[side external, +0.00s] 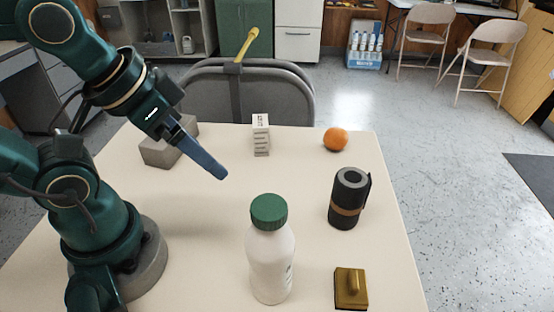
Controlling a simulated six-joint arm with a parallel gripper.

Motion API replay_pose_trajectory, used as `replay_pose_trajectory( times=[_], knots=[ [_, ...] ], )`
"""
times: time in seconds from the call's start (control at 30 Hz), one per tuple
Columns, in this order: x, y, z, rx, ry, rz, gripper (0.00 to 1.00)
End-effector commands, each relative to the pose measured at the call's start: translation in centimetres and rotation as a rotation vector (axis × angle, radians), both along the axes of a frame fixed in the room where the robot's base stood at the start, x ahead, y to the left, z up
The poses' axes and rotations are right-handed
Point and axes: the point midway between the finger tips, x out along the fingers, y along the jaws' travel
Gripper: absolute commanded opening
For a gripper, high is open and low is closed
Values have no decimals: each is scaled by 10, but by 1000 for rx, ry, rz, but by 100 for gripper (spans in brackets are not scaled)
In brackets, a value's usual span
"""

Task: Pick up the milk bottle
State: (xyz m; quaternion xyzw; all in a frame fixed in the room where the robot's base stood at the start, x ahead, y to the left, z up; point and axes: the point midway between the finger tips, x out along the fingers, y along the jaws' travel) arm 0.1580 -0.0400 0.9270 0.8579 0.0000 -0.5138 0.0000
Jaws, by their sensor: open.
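The milk bottle (270,262) is white with a green cap and stands upright near the front middle of the table in the side external view. My gripper (222,174) is above the table, to the left of and behind the bottle, and its blue-grey fingers point down to the right. It is open and apart from the bottle. The two fingers overlap in this view, so the gap between them is hidden. I see nothing held in them.
An orange (336,139), a white ribbed block (261,135) and a grey block (165,150) sit farther back. The table (225,215) is clear left of the bottle.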

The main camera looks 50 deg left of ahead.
Motion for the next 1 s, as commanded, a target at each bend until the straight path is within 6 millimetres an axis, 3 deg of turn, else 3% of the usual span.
replay_pose_trajectory(
  times=[0.07, 0.13, 0.47, 0.8, 1.0],
  knots=[
    [0, 0, 0, 0, 0, 0, 89],
    [0, 0, 0, 0, 0, 0, 100],
    [1, 0, 5, 0, -3, 0, 100],
    [1, 0, 51, 0, -5, 0, 100],
    [41, 26, 63, 107, -151, 55, 100]
  ],
)
